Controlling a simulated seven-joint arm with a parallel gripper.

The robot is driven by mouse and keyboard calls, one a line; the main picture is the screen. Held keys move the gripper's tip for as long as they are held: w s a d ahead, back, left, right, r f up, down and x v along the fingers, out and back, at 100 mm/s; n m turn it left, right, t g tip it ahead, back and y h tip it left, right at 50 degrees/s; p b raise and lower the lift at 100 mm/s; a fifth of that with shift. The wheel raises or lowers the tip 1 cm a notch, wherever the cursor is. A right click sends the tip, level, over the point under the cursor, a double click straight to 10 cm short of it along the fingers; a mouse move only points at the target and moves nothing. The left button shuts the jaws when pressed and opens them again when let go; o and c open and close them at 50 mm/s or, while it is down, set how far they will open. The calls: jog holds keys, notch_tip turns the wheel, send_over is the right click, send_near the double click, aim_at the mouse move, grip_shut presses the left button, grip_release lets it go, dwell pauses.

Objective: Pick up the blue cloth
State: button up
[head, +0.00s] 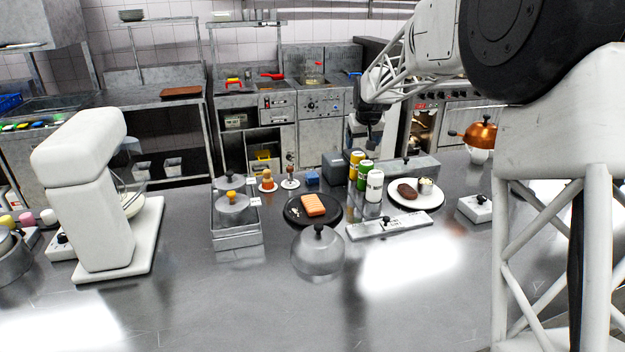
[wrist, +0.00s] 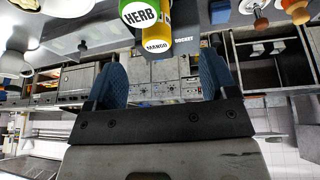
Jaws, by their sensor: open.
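The blue cloth (head: 312,178) is a small folded blue bundle on the steel counter, left of a grey box. It also shows at the top edge of the wrist view (wrist: 220,12), partly cut off. My gripper (head: 368,132) hangs above the back of the counter, up and to the right of the cloth and apart from it. In the wrist view my gripper (wrist: 162,80) has its two blue fingers spread wide with nothing between them.
The grey box (head: 333,166) and several sauce bottles (head: 374,186) stand right of the cloth. Two small stands (head: 290,178) are on its left. A black plate with orange food (head: 325,218) and a glass dome (head: 318,253) are in front. The front counter is clear.

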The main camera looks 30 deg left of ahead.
jog(key=w+a+f+n, duration=0.1)
jog(key=a+f, duration=0.2)
jog(key=a, duration=0.3)
jog(key=w+a+f, duration=0.2)
jog(key=a+f, duration=0.1)
jog(key=a, duration=0.3)
send_near(312, 175)
jog(key=w+f, duration=0.1)
jog(key=f, duration=0.1)
jog(key=shift+w+r+g+y, duration=0.2)
jog(key=shift+r+g+y, duration=0.05)
jog(key=shift+g+y, duration=0.05)
jog(key=shift+x, duration=1.3)
jog(key=shift+f, duration=0.15)
jog(key=shift+x, duration=2.45)
jog(key=shift+c, duration=0.3)
